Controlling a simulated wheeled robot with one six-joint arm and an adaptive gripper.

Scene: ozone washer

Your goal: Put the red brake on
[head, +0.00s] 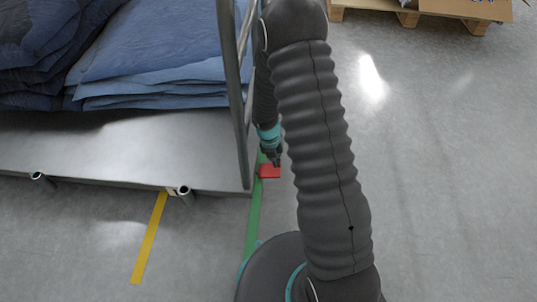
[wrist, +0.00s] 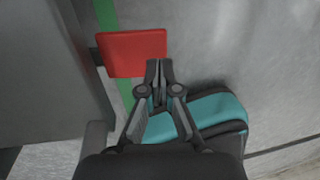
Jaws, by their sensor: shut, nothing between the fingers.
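The red brake (head: 269,171) is a flat red pedal low beside the right end of the metal cart (head: 180,130). In the wrist view the red brake (wrist: 132,52) shows as a red plate joined by a dark stem to the grey cart side on the left. My gripper (head: 273,160) is beside the pedal in the head view. In the wrist view my gripper (wrist: 159,66) is shut and empty, its fingertips at the plate's lower right edge. I cannot tell whether they touch it.
Blue folded sheets (head: 160,50) lie stacked on the cart, and its upright rail (head: 236,90) stands close to my arm. Green tape (head: 254,220) and yellow tape (head: 150,237) mark the floor. A pallet (head: 407,15) is at the back right. The floor on the right is clear.

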